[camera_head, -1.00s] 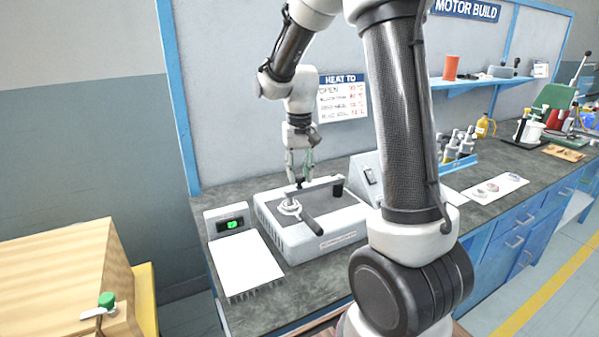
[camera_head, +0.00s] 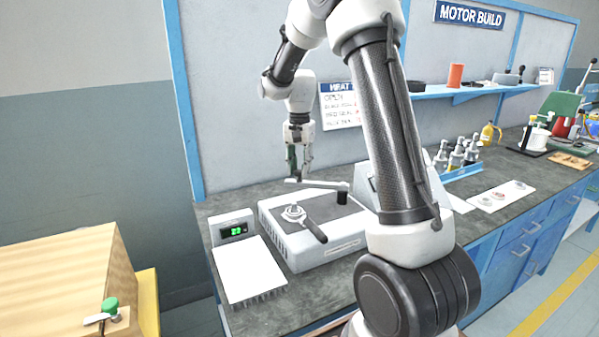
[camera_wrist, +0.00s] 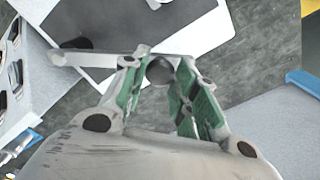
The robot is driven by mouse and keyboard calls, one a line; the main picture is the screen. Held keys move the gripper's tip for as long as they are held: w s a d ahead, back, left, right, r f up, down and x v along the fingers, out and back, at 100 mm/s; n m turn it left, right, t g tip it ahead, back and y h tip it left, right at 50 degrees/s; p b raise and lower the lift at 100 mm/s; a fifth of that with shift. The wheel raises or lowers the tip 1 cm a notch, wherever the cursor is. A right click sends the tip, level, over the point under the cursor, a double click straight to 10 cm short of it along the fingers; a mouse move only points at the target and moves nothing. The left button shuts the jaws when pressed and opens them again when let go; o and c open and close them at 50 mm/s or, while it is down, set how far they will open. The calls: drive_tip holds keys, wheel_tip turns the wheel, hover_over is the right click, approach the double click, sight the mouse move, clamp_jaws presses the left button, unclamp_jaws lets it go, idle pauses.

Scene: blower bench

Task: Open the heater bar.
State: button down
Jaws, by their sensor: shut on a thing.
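The heater bar (camera_head: 322,184) is a pale arm on a dark post (camera_head: 342,196) at the back right of a white bench unit (camera_head: 340,252) with a dark top plate. My gripper (camera_head: 299,177) is at the bar's free left end, above the plate's back edge. In the wrist view, the green-padded fingers of my gripper (camera_wrist: 161,78) stand either side of a grey knob (camera_wrist: 160,69) at the end of the bar (camera_wrist: 100,59). My gripper is shut on it. The fingers partly hide the knob.
A light ring with a dark handle (camera_head: 315,231) lies on the top plate. A green-lit display box (camera_head: 232,229) and a white finned block (camera_head: 250,270) stand to the left. A blue-framed back panel (camera_head: 235,120) rises behind. Bottles (camera_head: 456,160) stand to the right.

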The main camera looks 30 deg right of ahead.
drive_tip(key=w+d+m, duration=0.5)
drive_tip(key=d+m, duration=0.3)
drive_tip(key=shift+w+d+m, duration=0.2)
drive_tip(key=shift+d+m, duration=0.2)
idle(0.4)
drive_tip(key=c, duration=1.1)
unclamp_jaws()
drive_tip(key=shift+r, duration=0.15)
wheel_tip(320, 180, up, 12)
drive_tip(key=shift+f, duration=0.1)
